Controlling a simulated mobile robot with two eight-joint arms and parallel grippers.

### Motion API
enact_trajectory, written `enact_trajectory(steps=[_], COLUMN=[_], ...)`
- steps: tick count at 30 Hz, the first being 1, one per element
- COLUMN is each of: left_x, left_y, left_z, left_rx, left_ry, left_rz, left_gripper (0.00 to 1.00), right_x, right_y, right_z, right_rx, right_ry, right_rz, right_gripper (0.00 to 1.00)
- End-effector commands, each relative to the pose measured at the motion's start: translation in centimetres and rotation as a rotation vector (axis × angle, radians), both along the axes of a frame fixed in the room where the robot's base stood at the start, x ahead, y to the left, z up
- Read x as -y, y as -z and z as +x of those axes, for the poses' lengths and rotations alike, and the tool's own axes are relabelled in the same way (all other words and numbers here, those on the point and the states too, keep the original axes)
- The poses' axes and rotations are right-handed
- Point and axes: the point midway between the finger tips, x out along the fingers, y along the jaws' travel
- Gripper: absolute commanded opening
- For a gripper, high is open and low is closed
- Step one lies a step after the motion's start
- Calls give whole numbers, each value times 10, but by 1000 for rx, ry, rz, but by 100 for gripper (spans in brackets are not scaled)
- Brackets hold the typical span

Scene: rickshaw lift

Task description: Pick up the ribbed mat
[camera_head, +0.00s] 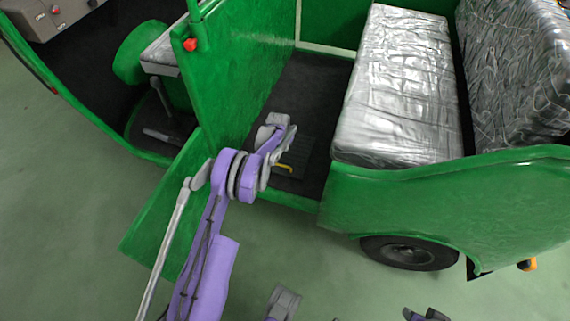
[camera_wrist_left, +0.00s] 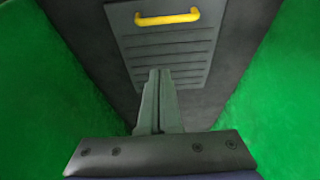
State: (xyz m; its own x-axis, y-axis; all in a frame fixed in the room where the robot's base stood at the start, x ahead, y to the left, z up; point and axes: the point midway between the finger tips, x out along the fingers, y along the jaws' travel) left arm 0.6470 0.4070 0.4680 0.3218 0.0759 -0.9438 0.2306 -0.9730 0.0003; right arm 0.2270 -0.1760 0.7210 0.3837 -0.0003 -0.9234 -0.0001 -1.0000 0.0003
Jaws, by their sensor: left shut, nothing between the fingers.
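The ribbed mat (camera_wrist_left: 168,62) is a dark grey panel with raised ribs, lying flat on the dark floor inside the green rickshaw. A yellow handle (camera_wrist_left: 167,18) sits at its end, at the top of the left wrist view. In the head view the mat (camera_head: 289,166) is partly hidden behind my left wrist, with the handle (camera_head: 284,167) showing. My left gripper (camera_wrist_left: 160,73) is shut and empty, its fingertips over the mat's ribbed end, apart from the handle. I cannot tell its height above the mat.
A green partition (camera_head: 231,70) stands left of the mat, and a silver-covered seat (camera_head: 397,90) is on the right. A low green sill (camera_head: 290,198) edges the doorway. The green floor outside, in front of the doorway, is open.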

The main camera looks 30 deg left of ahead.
Motion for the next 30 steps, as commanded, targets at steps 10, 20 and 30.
enact_trajectory(steps=[10,20,30], left_x=[-7,-11,-5], left_y=[49,103,104], left_z=[13,31,5], left_rx=[-2,-1,0], left_ry=[-3,-3,-3], left_rz=[-1,0,0], left_gripper=[0,0,0], right_x=[0,0,0], right_y=[13,32,27], right_z=[1,4,3], right_rx=[-5,-10,-9], right_ry=[0,0,0], right_rz=[0,0,0], right_gripper=[30,30,30])
